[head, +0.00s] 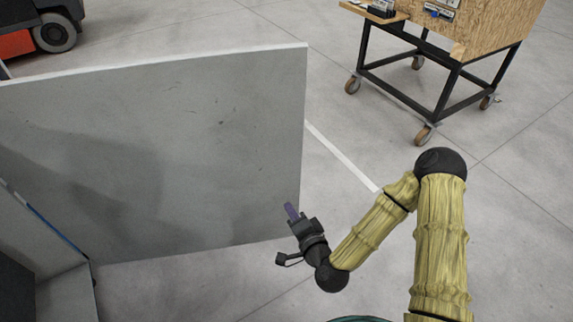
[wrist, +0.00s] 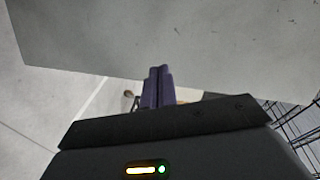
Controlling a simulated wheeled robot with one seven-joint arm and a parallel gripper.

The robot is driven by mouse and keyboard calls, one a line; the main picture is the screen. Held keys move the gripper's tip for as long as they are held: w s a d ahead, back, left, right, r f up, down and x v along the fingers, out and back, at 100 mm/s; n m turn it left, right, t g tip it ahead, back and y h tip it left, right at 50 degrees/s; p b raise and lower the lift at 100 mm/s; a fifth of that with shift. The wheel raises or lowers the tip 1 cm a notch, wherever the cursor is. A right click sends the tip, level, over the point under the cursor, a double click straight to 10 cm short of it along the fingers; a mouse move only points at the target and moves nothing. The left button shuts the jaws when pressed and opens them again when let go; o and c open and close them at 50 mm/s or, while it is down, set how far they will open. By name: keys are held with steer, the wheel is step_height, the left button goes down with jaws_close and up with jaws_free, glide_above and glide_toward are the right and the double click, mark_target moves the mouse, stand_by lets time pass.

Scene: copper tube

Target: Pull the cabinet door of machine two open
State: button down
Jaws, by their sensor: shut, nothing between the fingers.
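The grey cabinet door (head: 170,150) stands swung out from the cabinet (head: 68,290) at the lower left of the head view. Its inner or outer face fills the left half, and its free edge is near the picture's middle. My gripper (head: 291,211) is at the door's lower free corner, its purple fingers together and empty. In the wrist view the fingers (wrist: 157,86) are shut side by side, just below the door's edge (wrist: 150,40). I cannot tell whether they touch the door. No handle shows.
A wooden bench on a black wheeled frame (head: 455,75) stands at the upper right. An orange and dark vehicle (head: 40,28) is at the upper left. Grey floor with a white line (head: 340,155) is clear between the door and the bench.

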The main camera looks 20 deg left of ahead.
mark_target(285, 162)
steer(key=m+t, duration=0.1)
steer(key=m, duration=0.1)
steer(key=d+r+m+t+h, duration=0.1)
steer(key=m, duration=0.1)
steer(key=r+m+t+h+p, duration=0.1)
steer(key=m, duration=0.1)
steer(key=shift+d+r+t, duration=0.25)
steer(key=shift+t, duration=0.15)
steer(key=b+x, duration=0.1)
steer(key=x, duration=1.3)
steer(key=shift+d+f, duration=0.1)
steer(key=shift+f, duration=0.05)
steer(key=shift+w, duration=0.1)
